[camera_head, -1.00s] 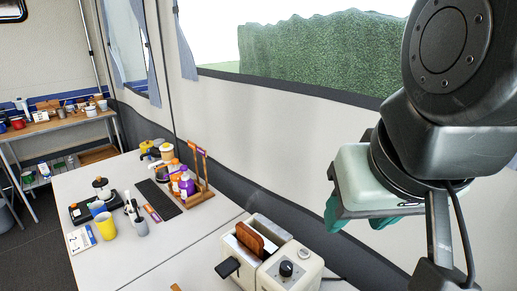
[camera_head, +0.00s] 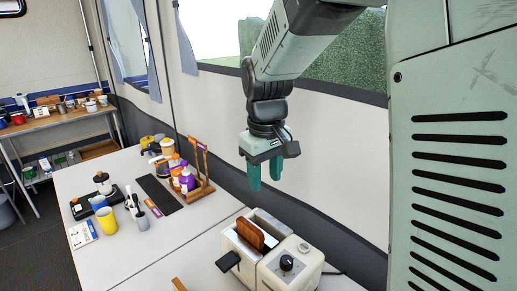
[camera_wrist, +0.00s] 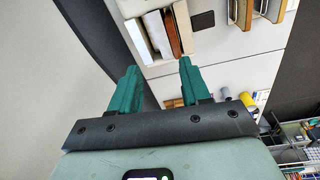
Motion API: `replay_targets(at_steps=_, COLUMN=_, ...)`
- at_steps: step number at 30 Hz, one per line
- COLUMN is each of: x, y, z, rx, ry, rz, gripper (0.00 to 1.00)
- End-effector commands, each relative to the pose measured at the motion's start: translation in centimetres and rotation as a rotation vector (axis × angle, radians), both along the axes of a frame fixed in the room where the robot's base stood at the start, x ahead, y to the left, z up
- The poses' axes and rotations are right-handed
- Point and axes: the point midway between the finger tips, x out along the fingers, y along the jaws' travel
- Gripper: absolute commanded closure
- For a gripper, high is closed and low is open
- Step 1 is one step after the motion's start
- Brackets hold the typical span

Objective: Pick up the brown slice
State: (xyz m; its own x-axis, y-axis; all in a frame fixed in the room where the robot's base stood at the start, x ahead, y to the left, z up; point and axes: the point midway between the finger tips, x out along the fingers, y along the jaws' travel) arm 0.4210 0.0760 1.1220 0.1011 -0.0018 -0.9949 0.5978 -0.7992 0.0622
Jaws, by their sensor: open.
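The brown slice (camera_head: 250,235) stands upright in a slot of the cream toaster (camera_head: 283,263), its upper part sticking out. In the wrist view the slice (camera_wrist: 173,34) is a thin brown strip in the toaster near the top edge, beyond the fingertips. My gripper (camera_head: 264,178) points down with its green fingers apart and empty. In the head view it appears above the toaster, toward the wall behind it. The wrist view shows the same open fingers (camera_wrist: 159,66) with a gap between them and the slice.
The toaster's black lever (camera_head: 228,261) juts out at its left. A bottle rack (camera_head: 200,193), a yellow cup (camera_head: 106,222) and a dark mat (camera_head: 160,194) are farther left on the white table. The tent wall (camera_head: 310,150) rises behind. The table left of the toaster is mostly clear.

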Motion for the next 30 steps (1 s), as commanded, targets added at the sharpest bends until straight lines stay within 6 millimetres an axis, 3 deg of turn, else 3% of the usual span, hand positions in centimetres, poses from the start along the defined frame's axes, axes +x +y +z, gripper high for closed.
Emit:
replay_targets(at_steps=1, x=1.0, y=1.0, z=-1.9, rx=-0.003, ry=0.032, rz=0.036, gripper=0.53)
replay_targets(at_steps=6, x=3.0, y=3.0, z=-5.8, rx=-0.006, ry=0.086, rz=0.117, gripper=0.53)
replay_targets(at_steps=18, x=3.3, y=3.6, z=-11.3, rx=-0.006, ry=0.105, rz=0.143, gripper=0.53)
replay_targets(at_steps=23, x=3.3, y=3.6, z=-12.6, rx=-0.006, ry=0.102, rz=0.142, gripper=0.53)
replay_targets(at_steps=30, x=2.4, y=3.7, z=-15.5, rx=-0.007, ry=0.106, rz=0.143, gripper=0.53)
